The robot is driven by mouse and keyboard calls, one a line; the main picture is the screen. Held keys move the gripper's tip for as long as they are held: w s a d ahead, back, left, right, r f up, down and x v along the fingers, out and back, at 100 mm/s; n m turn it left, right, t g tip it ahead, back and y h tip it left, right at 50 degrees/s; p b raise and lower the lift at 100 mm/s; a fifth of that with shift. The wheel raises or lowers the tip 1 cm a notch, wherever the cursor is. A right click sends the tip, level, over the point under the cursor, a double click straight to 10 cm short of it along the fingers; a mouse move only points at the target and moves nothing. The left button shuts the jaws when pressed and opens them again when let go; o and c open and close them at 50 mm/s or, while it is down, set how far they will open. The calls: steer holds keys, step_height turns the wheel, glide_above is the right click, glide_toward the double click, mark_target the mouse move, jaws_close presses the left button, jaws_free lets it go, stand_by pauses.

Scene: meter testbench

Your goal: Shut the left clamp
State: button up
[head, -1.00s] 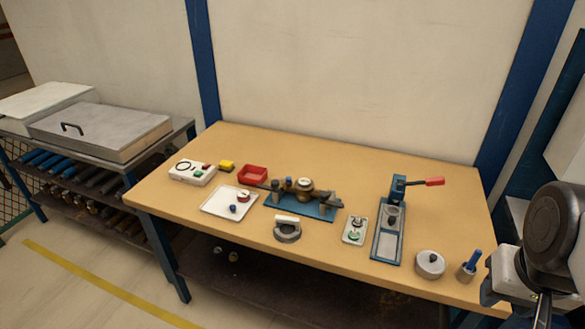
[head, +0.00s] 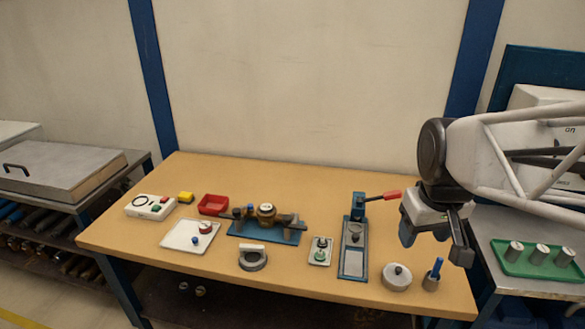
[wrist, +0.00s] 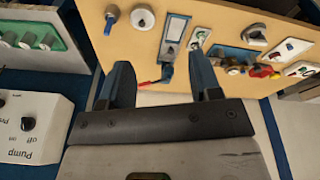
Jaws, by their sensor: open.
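The meter fixture is a blue base plate (head: 264,233) near the middle of the bench, with a round brass-coloured meter (head: 266,213) on it. The left clamp (head: 238,214) is a small dark shape at the plate's left end; its handle position is too small to tell. A dark clamp part (head: 287,221) lies to the meter's right. The fixture also shows in the wrist view (wrist: 234,54), beyond my fingers. My gripper (head: 436,242) is open and empty above the bench's right end, far right of the fixture. Both fingers show in the wrist view (wrist: 157,45).
A press with a red lever (head: 384,195), a round lidded pot (head: 397,277) and a cup with a blue tool (head: 431,281) stand between the fixture and the right edge. A ring-shaped part (head: 253,257) lies in front.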

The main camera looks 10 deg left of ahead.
steer(key=w+a+n, duration=0.4)
steer(key=w+a, duration=0.4)
steer(key=w, duration=0.3)
steer(key=n+g, duration=0.2)
steer(key=n, duration=1)
glide_above(236, 210)
step_height(236, 210, down, 18)
steer(key=shift+s+r, duration=0.1)
steer(key=shift+r, duration=0.05)
steer(key=shift+f, duration=3.9)
